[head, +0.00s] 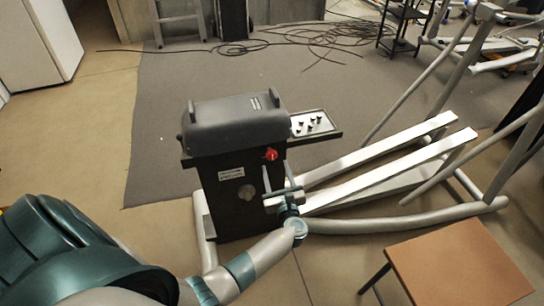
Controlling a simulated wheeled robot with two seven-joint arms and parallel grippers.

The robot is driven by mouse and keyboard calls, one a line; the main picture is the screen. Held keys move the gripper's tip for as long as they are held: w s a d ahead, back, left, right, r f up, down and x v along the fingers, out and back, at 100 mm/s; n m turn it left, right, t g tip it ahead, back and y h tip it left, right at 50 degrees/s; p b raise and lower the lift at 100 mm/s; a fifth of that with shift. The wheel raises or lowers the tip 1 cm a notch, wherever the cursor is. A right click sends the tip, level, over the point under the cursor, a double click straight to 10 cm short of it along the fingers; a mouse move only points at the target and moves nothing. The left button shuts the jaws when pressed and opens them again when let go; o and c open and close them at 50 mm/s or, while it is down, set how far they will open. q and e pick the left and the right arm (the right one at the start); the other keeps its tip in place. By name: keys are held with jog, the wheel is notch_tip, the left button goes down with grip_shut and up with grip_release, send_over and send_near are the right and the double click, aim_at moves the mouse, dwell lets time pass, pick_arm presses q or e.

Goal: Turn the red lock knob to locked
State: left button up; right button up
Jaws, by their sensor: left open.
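The red lock knob (271,154) sits near the top right of the front face of a black box-shaped unit (232,205). A dark rounded cover (235,122) tops this unit. My left gripper (277,168) is in front of the unit, just below the knob in the picture. Its two fingers point up and are apart, with nothing seen between them. I cannot tell whether a fingertip touches the knob. The knob's exact angle is too small to read. My right gripper is out of view.
A side shelf with small dark knobs (314,124) sticks out right of the unit. An elliptical trainer with white rails (390,180) stands close on the right. A wooden stool (460,265) is at the lower right. Loose cables (310,35) lie on the grey mat (160,110).

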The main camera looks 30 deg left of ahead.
aim_at(272, 158)
pick_arm(q)
jog(key=x, duration=0.7)
jog(key=c, duration=1)
